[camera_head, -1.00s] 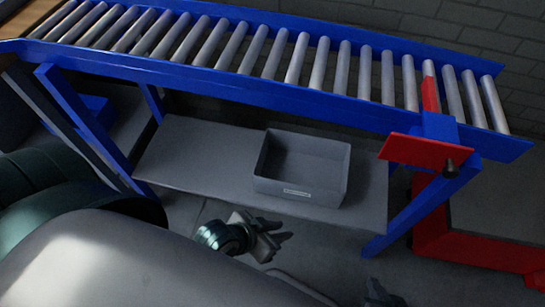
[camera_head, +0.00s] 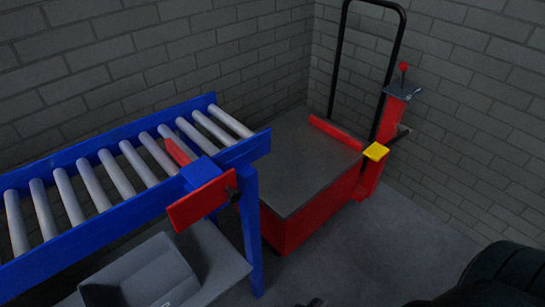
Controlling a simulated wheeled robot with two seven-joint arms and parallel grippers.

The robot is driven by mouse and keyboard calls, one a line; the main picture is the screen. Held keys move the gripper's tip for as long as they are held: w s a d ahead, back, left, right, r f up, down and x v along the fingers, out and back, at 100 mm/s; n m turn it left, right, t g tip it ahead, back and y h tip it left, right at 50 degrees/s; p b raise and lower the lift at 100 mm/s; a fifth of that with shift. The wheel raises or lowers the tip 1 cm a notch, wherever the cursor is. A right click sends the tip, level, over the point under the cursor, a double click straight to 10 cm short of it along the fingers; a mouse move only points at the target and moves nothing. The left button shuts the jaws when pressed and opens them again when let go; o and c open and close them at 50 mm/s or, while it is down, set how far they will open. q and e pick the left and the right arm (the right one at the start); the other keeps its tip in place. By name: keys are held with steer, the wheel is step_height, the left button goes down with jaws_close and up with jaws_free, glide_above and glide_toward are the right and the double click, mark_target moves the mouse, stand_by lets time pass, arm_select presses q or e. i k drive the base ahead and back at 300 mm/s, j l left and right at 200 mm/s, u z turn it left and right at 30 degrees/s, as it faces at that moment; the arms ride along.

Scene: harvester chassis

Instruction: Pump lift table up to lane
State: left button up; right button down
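The lift table (camera_head: 305,165) has a dark grey deck and red sides. It stands just past the right end of the roller lane (camera_head: 122,172), and its deck looks lower than the rollers. A yellow pedal (camera_head: 376,151) sticks out by its red post (camera_head: 390,118). A lever with a red knob (camera_head: 403,67) tops the post, beside a tall black push handle (camera_head: 338,62). A dark tip, likely of my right gripper (camera_head: 318,302), just shows at the bottom edge, apart from the table; its fingers are cut off. My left gripper is out of view.
A red stop plate (camera_head: 200,200) sits at the lane's near side, close to its end. A grey bin (camera_head: 150,275) rests on the shelf below. Brick walls (camera_head: 470,130) close off the back and right. The floor (camera_head: 380,245) before the lift table is clear.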

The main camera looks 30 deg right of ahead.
mark_target(376, 151)
steer(key=z, duration=1.65)
